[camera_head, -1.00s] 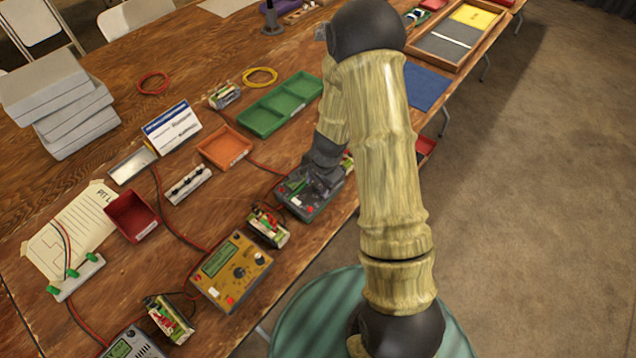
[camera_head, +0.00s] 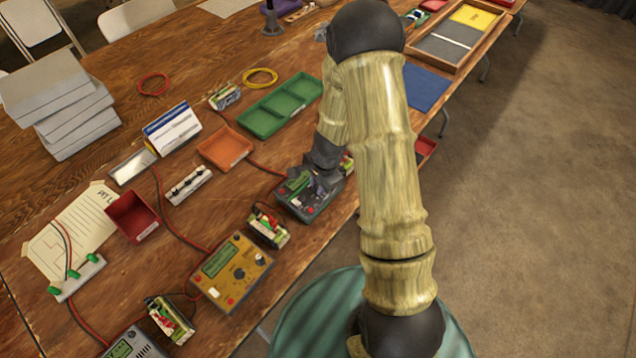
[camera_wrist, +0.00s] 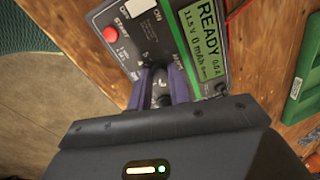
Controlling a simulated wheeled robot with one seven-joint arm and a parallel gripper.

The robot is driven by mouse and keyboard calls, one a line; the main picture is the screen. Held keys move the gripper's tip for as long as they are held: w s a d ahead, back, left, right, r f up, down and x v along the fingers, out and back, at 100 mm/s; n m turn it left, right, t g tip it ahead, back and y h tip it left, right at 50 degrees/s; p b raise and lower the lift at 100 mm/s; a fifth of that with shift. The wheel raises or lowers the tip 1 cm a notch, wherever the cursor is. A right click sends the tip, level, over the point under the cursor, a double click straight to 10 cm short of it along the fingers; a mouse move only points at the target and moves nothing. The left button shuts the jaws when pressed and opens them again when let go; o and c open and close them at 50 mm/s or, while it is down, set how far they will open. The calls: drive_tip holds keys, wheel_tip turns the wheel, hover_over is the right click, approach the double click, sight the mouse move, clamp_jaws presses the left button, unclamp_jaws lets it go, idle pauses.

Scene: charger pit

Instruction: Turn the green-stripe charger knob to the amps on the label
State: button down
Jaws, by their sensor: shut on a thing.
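The dark grey charger (camera_head: 309,199) sits on the wooden table under my gripper. In the wrist view the same charger (camera_wrist: 130,40) shows a green stripe (camera_wrist: 182,50), a red START button (camera_wrist: 110,34) and a lit screen (camera_wrist: 206,40) reading "READY", "11.5 V", "0 mAh" and "0.0 A". My gripper (camera_wrist: 160,84) is shut on the charger knob (camera_wrist: 161,88), with a purple-grey finger on each side. Most of the knob and part of its dial are hidden by the fingers and the gripper body, so its pointer cannot be read. The label with the amps is not readable in these views.
A yellow charger (camera_head: 232,271) and a battery pack (camera_head: 269,226) stand nearby on the table. An orange tray (camera_head: 224,147) and a green tray (camera_head: 282,105) lie behind the dark charger. The table's front edge is close on the right.

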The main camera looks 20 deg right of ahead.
sight(326, 198)
drive_tip(key=m+p, duration=0.1)
drive_tip(key=m, duration=0.4)
drive_tip(key=shift+r, duration=0.1)
drive_tip(key=shift+m+p, duration=0.5)
drive_tip(key=shift+m, duration=1.9)
drive_tip(key=c, duration=1.3)
unclamp_jaws()
drive_tip(key=shift+r, duration=0.1)
wheel_tip(326, 198, up, 17)
drive_tip(key=s+d+p, duration=0.1)
drive_tip(key=s+p, duration=0.1)
drive_tip(key=p, duration=0.4)
drive_tip(key=shift+s+d, duration=0.25)
drive_tip(key=shift+d, duration=0.05)
